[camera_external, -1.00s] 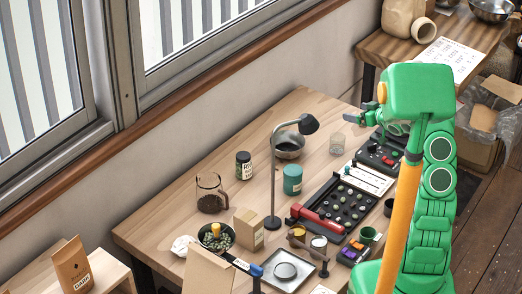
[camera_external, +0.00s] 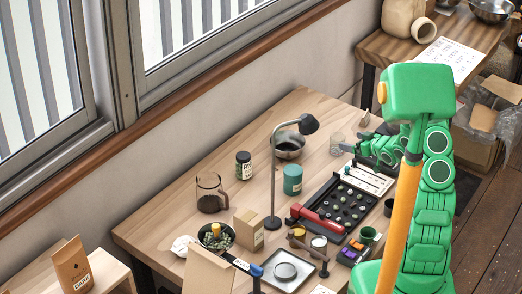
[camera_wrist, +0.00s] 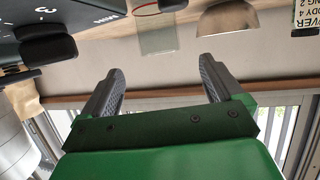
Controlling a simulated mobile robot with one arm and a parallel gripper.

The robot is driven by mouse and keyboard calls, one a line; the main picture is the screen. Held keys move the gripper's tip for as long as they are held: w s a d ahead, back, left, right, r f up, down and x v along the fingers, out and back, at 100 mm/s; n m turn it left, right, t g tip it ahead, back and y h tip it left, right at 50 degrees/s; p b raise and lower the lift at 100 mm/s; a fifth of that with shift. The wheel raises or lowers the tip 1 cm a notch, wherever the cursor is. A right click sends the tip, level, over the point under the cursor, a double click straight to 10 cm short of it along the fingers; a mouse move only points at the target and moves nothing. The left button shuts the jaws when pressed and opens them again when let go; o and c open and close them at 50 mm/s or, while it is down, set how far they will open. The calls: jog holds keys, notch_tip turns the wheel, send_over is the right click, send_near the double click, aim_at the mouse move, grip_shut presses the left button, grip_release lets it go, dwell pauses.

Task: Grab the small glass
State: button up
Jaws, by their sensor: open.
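The small glass (camera_external: 337,143) is clear and stands upright near the back edge of the wooden table (camera_external: 240,135). My gripper (camera_external: 353,141) is open and empty, just to the right of the glass in the external view, with its fingers pointing towards it. In the wrist view, which is upside down, the glass (camera_wrist: 158,35) appears ahead of and roughly centred between the two spread fingertips (camera_wrist: 158,72). The fingers do not appear to touch it.
A metal bowl (camera_external: 288,149) stands left of the glass; it also shows in the wrist view (camera_wrist: 228,20). Bare tabletop lies left of the bowl.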

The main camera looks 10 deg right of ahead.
aim_at(332, 136)
jog(key=shift+x, duration=3.55)
jog(key=c, duration=1.2)
jog(key=shift+r, duration=0.15)
